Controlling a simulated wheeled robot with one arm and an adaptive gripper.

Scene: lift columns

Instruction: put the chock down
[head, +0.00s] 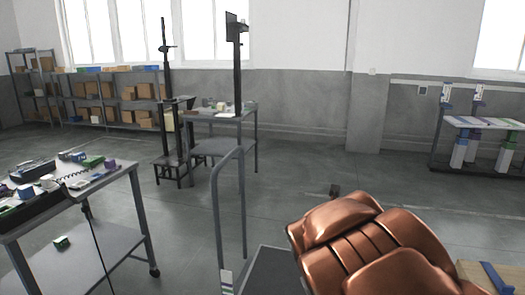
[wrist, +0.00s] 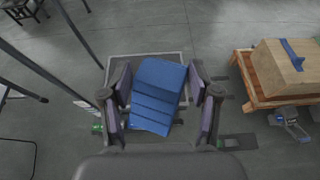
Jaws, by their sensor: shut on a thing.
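The chock (wrist: 157,92) is a blue block with a ridged, stepped face, seen in the wrist view. My gripper (wrist: 159,84) is shut on it, with one finger along each side. The chock sits slightly tilted in the picture between the fingers. Behind it in the wrist view is a grey plate with a pale border (wrist: 116,66). I cannot tell how far the chock is above that plate. In the head view the chock and fingers are not seen; my copper-coloured arm covers the lower right.
In the head view, a dark platform (head: 268,272) with a grey rail (head: 215,205) is in front, and a loaded table (head: 130,183) stands left. Open floor lies beyond.

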